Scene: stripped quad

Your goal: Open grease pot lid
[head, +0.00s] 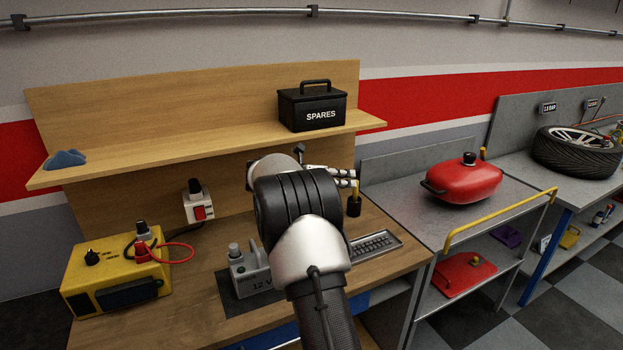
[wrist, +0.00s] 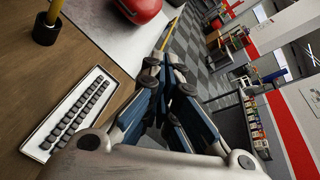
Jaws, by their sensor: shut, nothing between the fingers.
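A red lidded pot (head: 464,182) stands on the grey metal cart top (head: 400,172), right of the wooden bench. Its lid is on and carries a black knob (head: 469,159) on top. A dark handle juts from the pot's left side. In the wrist view only part of the red pot (wrist: 140,8) shows at the top edge. My gripper (head: 350,178) is over the right part of the bench, left of the pot and apart from it. In the wrist view my gripper (wrist: 166,72) has its fingers together with nothing between them.
A black cup (head: 354,207) with a yellow stick and a tray of dark pieces (head: 374,245) lie below my gripper. A shelf with a SPARES box (head: 312,107) hangs behind. A yellow rail (head: 500,215) edges the cart. A tyre (head: 577,150) lies farther right.

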